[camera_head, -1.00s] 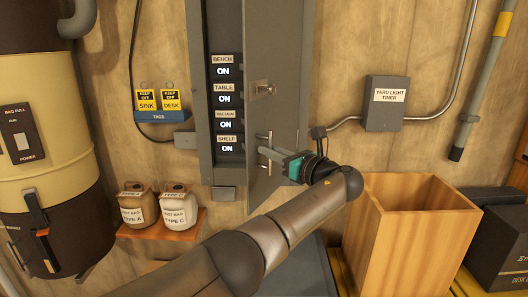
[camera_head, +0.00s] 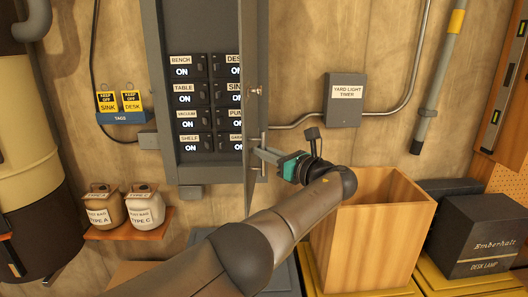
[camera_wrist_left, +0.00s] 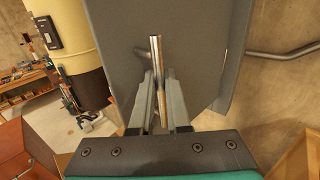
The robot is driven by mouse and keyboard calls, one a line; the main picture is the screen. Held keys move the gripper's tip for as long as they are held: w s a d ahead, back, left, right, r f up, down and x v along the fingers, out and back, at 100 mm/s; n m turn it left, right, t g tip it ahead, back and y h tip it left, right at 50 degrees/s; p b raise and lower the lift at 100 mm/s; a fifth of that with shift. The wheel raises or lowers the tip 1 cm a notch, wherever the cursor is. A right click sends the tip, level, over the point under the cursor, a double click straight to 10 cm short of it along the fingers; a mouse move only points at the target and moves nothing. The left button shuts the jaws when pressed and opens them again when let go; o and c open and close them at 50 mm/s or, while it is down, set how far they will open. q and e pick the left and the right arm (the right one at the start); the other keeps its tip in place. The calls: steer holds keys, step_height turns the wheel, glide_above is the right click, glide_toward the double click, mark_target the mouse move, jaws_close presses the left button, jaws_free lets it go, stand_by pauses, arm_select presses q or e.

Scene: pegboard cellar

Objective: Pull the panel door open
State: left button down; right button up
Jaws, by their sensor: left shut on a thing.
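The grey panel door (camera_head: 251,90) stands swung out from the grey breaker panel (camera_head: 163,100) on the wall, seen nearly edge-on in the head view. Two columns of breakers labelled ON show inside, the right column partly covered by the door. My left gripper (camera_head: 262,153) is shut on the door's upright metal handle (camera_head: 264,166). In the left wrist view, the handle (camera_wrist_left: 155,60) stands between the two fingers of my left gripper (camera_wrist_left: 160,105), with the door face (camera_wrist_left: 190,45) behind it. My right gripper is not in view.
An open wooden bin (camera_head: 370,240) stands below right of the door, close to my left forearm. A black desk lamp box (camera_head: 482,235) is at right.

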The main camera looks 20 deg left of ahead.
arm_select(q)
steer(key=shift+a, duration=0.1)
steer(key=c, duration=0.9)
jaws_free()
steer(key=shift+w, duration=0.1)
steer(key=b+v, duration=0.2)
steer(key=v, duration=1.3)
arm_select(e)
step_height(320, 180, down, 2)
